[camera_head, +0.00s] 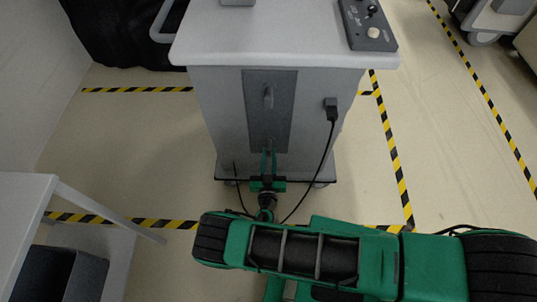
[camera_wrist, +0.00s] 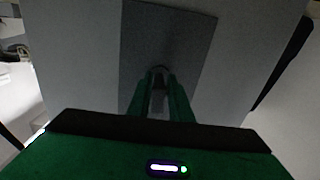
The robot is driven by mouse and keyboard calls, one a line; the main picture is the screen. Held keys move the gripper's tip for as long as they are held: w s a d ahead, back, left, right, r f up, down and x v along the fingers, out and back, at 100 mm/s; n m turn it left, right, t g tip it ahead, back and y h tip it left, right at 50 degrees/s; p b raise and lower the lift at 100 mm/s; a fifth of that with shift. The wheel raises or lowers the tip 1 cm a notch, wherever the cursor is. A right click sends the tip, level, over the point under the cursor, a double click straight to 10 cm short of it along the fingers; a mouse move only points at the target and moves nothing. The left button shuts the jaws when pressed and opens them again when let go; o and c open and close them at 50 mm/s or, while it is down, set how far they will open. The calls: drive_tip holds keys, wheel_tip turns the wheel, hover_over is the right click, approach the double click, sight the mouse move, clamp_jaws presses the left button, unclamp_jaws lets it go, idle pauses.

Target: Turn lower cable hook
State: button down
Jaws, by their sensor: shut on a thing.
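The grey cart (camera_head: 215,110) stands ahead with a dark vertical panel (camera_head: 270,115) on its front. The upper cable hook (camera_head: 268,96) sits on the upper part of that panel. My gripper (camera_head: 268,160) is at the panel's lower end, its green fingers shut on the lower cable hook (camera_wrist: 158,94). In the wrist view my gripper (camera_wrist: 159,90) has a finger on each side of the hook, and the dark panel (camera_wrist: 165,40) lies behind it. The fingers cover much of the hook, so its exact angle is hard to tell. In the head view the hook is hidden.
A black plug (camera_head: 331,108) on the cart's front right has a cable (camera_head: 319,170) hanging to the floor close to my arm. A white table (camera_head: 35,215) stands at the left, with a dark bin (camera_head: 75,270) below. Yellow-black tape (camera_head: 393,160) marks the floor.

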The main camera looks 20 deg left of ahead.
drive_tip(key=shift+s+d+f, duration=0.1)
drive_tip(key=shift+f, duration=0.15)
idle(0.3)
drive_tip(key=c, duration=1.8)
unclamp_jaws()
drive_tip(key=shift+c, duration=0.2)
drive_tip(key=shift+o, duration=1.3)
drive_tip(key=shift+r, duration=0.1)
